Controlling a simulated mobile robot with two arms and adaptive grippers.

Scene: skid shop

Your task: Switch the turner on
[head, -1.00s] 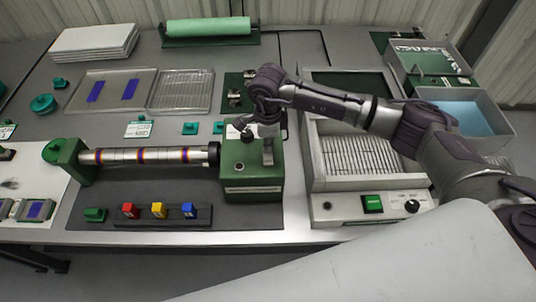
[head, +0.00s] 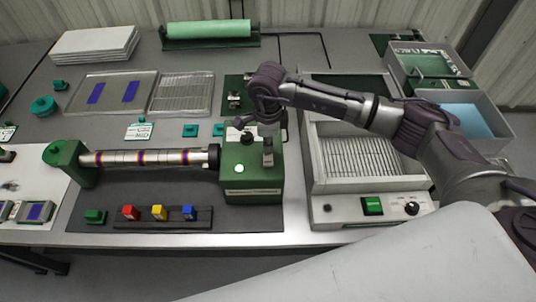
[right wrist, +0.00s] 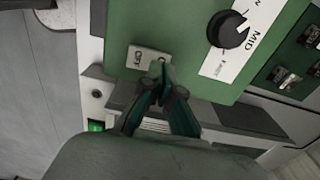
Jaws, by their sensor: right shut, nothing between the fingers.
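The turner is a green motor box (head: 252,185) with a banded metal rod (head: 150,156) running left to a green end support (head: 66,155). A small round lamp (head: 239,168) on the box front glows pale green-white. In the right wrist view, a pale rocker switch (right wrist: 148,58) marked OFF sits on the green box top, near a black dial (right wrist: 228,30) marked MID. My right gripper (head: 267,158) is shut and empty, pointing down at the box top. In the right wrist view its fingertips (right wrist: 160,73) are at the switch's other end and hide part of it. My left gripper is out of view.
Green, red, yellow and blue blocks (head: 158,213) stand in front of the rod. A white tray unit with a ribbed bed (head: 355,158) and a green front button (head: 372,206) stands close to the right of the box. Grey bins (head: 465,115) are at the far right.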

